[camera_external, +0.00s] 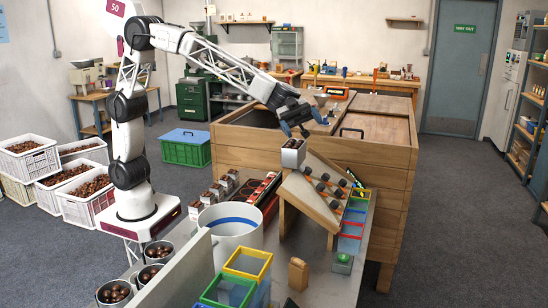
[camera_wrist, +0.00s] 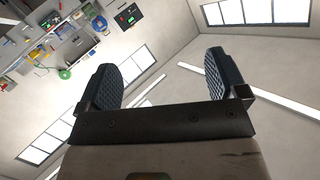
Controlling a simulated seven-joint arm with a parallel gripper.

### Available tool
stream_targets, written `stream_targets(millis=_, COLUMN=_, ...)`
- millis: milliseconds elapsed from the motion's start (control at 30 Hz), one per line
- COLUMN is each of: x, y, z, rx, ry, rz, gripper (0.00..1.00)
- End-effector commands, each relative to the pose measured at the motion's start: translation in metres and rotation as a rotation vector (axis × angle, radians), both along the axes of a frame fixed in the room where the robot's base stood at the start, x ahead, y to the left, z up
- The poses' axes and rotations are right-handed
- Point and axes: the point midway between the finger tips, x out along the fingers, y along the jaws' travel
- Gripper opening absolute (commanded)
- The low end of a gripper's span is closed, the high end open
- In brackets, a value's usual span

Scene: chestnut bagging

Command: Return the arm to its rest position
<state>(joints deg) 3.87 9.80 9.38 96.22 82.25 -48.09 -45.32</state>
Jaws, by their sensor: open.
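My white and dark arm reaches from its base at left over to the workbench in the external view. My gripper (camera_external: 304,125) hangs in front of the large wooden bin, its fingers spread with nothing visible between them. A small light box or bag (camera_external: 293,153) stands just below it, at the top of the sloped wooden rack (camera_external: 310,190); a small gap seems to separate them. In the wrist view the two dark ridged finger pads of my gripper (camera_wrist: 162,82) are wide apart and empty.
The large wooden bin (camera_external: 390,160) stands behind the rack. A white bucket (camera_external: 230,235), coloured trays (camera_external: 248,262) and a row of small filled bags (camera_external: 215,190) sit on the bench (camera_external: 330,285). Metal pails of chestnuts (camera_external: 158,250) stand near my base. The air above the bench is mostly free.

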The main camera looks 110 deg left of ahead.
Motion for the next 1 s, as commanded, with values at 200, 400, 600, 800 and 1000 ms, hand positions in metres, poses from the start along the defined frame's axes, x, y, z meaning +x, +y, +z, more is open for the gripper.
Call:
stream_targets(millis=200, x=-0.030, y=0.036, z=0.024, rx=0.001, ry=-0.023, rz=0.222, gripper=0.91)
stream_targets(millis=400, x=-0.065, y=0.072, z=0.035, rx=0.014, ry=-0.008, rz=0.420, gripper=0.91)
stream_targets(millis=600, x=-0.109, y=0.108, z=0.035, rx=0.036, ry=0.042, rz=0.605, gripper=0.91)
stream_targets(millis=800, x=-0.161, y=0.142, z=0.025, rx=0.066, ry=0.127, rz=0.772, gripper=0.91)
stream_targets(millis=1000, x=-0.222, y=0.171, z=0.006, rx=0.103, ry=0.243, rz=0.912, gripper=0.91)
